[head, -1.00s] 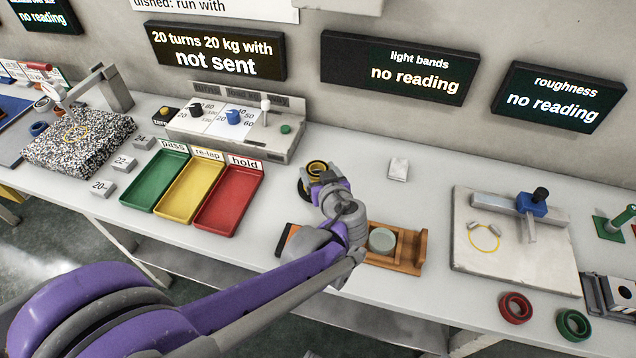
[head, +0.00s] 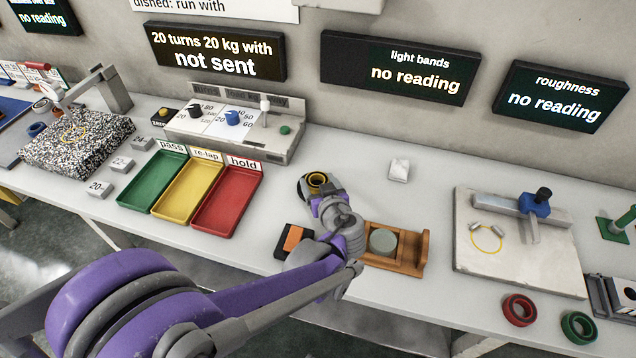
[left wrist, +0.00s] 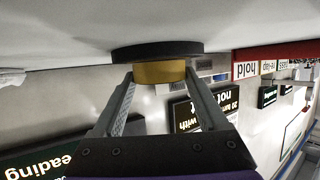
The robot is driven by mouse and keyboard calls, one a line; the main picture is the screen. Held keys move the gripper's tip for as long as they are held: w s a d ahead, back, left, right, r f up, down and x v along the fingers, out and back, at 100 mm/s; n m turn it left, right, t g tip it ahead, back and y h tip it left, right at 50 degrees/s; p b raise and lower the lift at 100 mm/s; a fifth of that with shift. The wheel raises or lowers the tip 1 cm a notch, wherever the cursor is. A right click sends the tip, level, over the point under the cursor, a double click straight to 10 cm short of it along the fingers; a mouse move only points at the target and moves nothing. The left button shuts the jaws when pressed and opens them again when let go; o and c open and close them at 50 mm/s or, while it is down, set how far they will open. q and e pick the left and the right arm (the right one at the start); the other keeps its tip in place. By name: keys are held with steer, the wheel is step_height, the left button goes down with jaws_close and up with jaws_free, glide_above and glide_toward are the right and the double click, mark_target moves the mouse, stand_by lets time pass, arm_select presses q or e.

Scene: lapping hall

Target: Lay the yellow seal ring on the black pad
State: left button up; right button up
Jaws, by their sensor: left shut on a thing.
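The yellow seal ring (head: 317,179) is between the fingers of my left gripper (head: 314,188), above the bench to the right of the red tray. In the left wrist view, which is upside down, the ring (left wrist: 158,72) is gripped between both fingertips (left wrist: 158,78). The round black pad (left wrist: 157,50) lies flat on the bench against the ring's underside. Ring and pad look in contact or nearly so, with the ring within the pad's width. In the head view my gripper and the ring hide most of the pad. My right gripper is not in view.
The red tray (head: 228,204) stands left of my gripper. A wooden holder (head: 413,262) with a grey disc (head: 383,241) and a black-and-orange block (head: 293,239) are nearer the front edge. A small white block (head: 399,169) lies to the right, with clear bench around it.

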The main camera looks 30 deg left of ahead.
arm_select(q)
steer(key=o, duration=1.3)
steer(key=shift+s+d+f, duration=0.15)
steer(key=shift+s+f, duration=0.1)
steer(key=shift+f, duration=0.45)
steer(key=shift+w+d+r+p, duration=0.1)
steer(key=shift+r+p, duration=0.35)
steer(key=shift+r, duration=0.2)
steer(key=p+v, duration=0.2)
steer(key=v, duration=0.9)
steer(key=shift+r, duration=0.3)
